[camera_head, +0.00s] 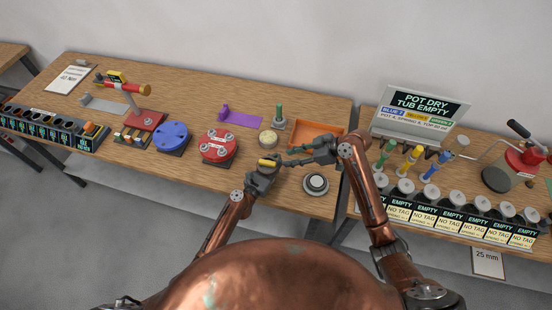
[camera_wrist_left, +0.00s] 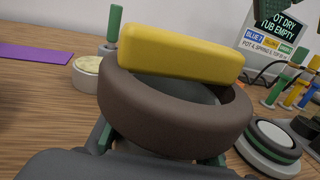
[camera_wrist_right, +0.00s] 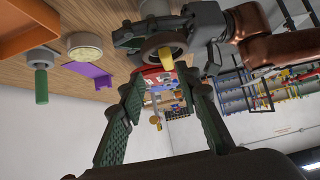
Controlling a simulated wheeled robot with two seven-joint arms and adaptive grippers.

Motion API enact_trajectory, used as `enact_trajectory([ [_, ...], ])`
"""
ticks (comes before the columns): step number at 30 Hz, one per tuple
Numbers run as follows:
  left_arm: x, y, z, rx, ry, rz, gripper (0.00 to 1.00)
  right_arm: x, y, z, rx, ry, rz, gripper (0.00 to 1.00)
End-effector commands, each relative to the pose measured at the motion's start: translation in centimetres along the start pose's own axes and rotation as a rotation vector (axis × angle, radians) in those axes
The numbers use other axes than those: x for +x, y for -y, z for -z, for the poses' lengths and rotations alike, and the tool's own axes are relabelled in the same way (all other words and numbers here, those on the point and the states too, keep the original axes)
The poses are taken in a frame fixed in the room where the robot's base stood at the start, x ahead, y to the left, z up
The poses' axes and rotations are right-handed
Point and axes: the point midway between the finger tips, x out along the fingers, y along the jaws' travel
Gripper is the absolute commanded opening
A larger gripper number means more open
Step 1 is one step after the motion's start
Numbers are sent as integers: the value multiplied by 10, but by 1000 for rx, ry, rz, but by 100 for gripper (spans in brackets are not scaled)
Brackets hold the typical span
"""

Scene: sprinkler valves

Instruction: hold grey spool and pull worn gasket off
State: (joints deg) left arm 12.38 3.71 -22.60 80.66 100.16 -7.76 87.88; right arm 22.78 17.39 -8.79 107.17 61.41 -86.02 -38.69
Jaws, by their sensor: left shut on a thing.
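My left gripper (camera_head: 262,177) is shut on the grey spool (camera_wrist_left: 170,88), which shows only as a grey patch inside the ring. The worn gasket, a thick dark brown ring (camera_wrist_left: 175,118), sits around the spool. A yellow bar (camera_wrist_left: 180,53) lies across its top; it also shows in the head view (camera_head: 268,162). My right gripper (camera_wrist_right: 162,72) is open and empty. Its fingers point at the gasket, which shows just past the fingertips in the right wrist view (camera_wrist_right: 150,48). The left jaws' grip is mostly hidden.
A round grey stand with a white top (camera_head: 316,183) is close on the right. An orange tray (camera_head: 300,127), a tan-topped round pot (camera_head: 268,138) and a green-handled tool (camera_head: 279,115) stand behind. Red (camera_head: 218,147) and blue (camera_head: 172,136) flanged discs are to the left.

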Motion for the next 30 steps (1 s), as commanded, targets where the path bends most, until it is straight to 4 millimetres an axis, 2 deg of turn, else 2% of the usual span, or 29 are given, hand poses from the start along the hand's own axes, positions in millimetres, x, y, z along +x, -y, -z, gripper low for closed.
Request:
enact_trajectory([
  [5, 0, 0, 1, 0, -1, 0, 0, 26, 13, 36, -29, 64, 80, 31],
  [9, 0, 0, 1, 0, -1, 1, 0, 56, 33, 67, -50, 189, 162, 31],
  [15, 0, 0, 1, 0, -1, 0, 0, 80, 49, 85, -60, 431, 200, 31],
  [19, 0, 0, 1, 0, -1, 0, 0, 82, 45, 85, -50, 599, 164, 31],
  [24, 0, 0, 1, 0, -1, 0, 0, 72, 29, 81, -25, 776, 79, 31],
  [30, 0, 0, 1, 0, -1, -1, 0, 59, 13, 78, 2, 879, 2, 31],
])
